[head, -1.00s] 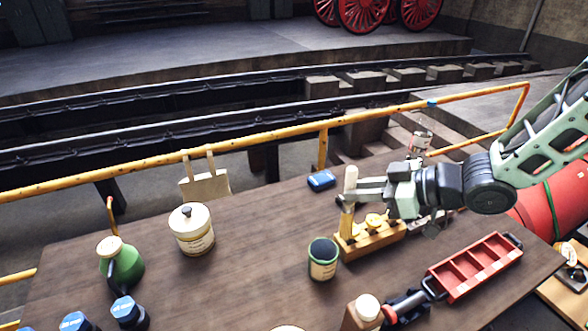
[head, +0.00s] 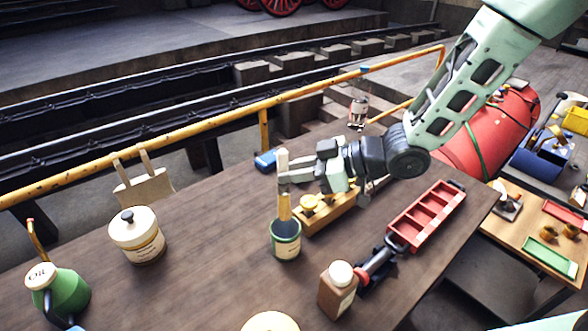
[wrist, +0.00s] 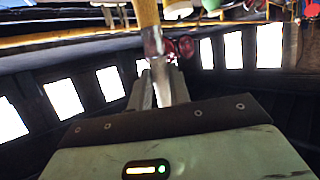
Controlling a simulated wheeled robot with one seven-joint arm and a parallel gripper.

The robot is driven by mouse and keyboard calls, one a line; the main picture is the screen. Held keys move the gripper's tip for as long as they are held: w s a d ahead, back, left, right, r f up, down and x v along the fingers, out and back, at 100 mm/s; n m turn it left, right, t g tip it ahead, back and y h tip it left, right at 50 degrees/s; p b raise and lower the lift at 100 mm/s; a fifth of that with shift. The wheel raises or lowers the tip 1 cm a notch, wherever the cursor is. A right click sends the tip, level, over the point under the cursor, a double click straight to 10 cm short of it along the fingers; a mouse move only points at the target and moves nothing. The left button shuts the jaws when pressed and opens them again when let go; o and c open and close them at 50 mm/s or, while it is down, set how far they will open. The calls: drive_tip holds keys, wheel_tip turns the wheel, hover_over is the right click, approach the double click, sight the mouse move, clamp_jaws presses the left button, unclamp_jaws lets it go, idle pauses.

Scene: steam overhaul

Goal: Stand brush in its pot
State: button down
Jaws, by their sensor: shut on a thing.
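My gripper (head: 285,179) is shut on the brush (head: 285,205), which is upright with its pale handle end above the fingers and its yellow part below. The green pot (head: 286,246) with a cream label stands on the table directly below. The brush's lower end overlaps the pot's mouth in the head view; I cannot tell how deep it is, and its bristle tip is hidden or too dark to make out. In the wrist view the yellow brush (wrist: 147,16) runs up from between the fingers.
A brown bottle (head: 338,290) is in front, with a red compartment tray (head: 426,217) to the right. A cream lidded jar (head: 137,238) and green oil can (head: 60,293) stand left. Table between them is clear.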

wheel_tip(320, 180, down, 9)
drive_tip(key=b, duration=0.6)
drive_tip(key=shift+b, duration=0.35)
drive_tip(key=c, duration=1.2)
unclamp_jaws()
drive_tip(key=shift+c, duration=0.2)
drive_tip(key=shift+d, duration=0.1)
drive_tip(key=v, duration=1.7)
drive_tip(key=shift+b, duration=0.4)
drive_tip(key=shift+d, duration=0.1)
